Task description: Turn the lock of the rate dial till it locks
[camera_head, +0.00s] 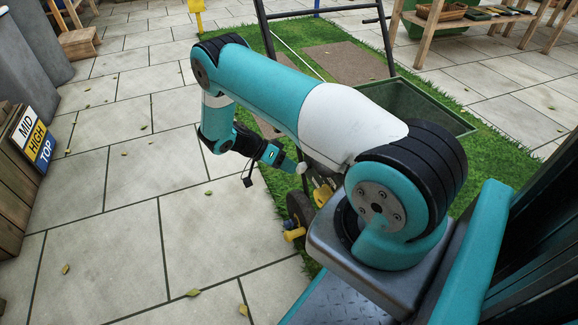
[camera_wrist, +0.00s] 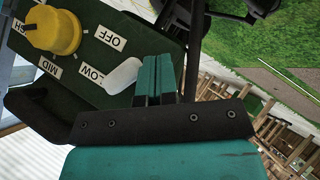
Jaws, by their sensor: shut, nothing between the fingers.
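The yellow rate dial (camera_wrist: 54,30) sits on a dark green panel (camera_wrist: 30,100) at the upper left of the wrist view. White labels reading OFF, LOW and MID lie around it, and another is partly cut off. A white rounded piece (camera_wrist: 124,76), perhaps the lock, stands at the panel's edge beside LOW. My gripper (camera_wrist: 156,62) is shut and empty, its teal fingers just right of the white piece. I cannot tell whether they touch. In the head view my gripper (camera_head: 290,165) points at a small white piece (camera_head: 301,168) by the spreader; my arm hides much of it.
The spreader's green hopper (camera_head: 425,108) stands on grass behind my arm. A dark wheel (camera_head: 299,208) and a yellow part (camera_head: 294,234) are below my gripper. A crate with a MID, HIGH, TOP sign (camera_head: 36,137) is at the left. The paving between is open.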

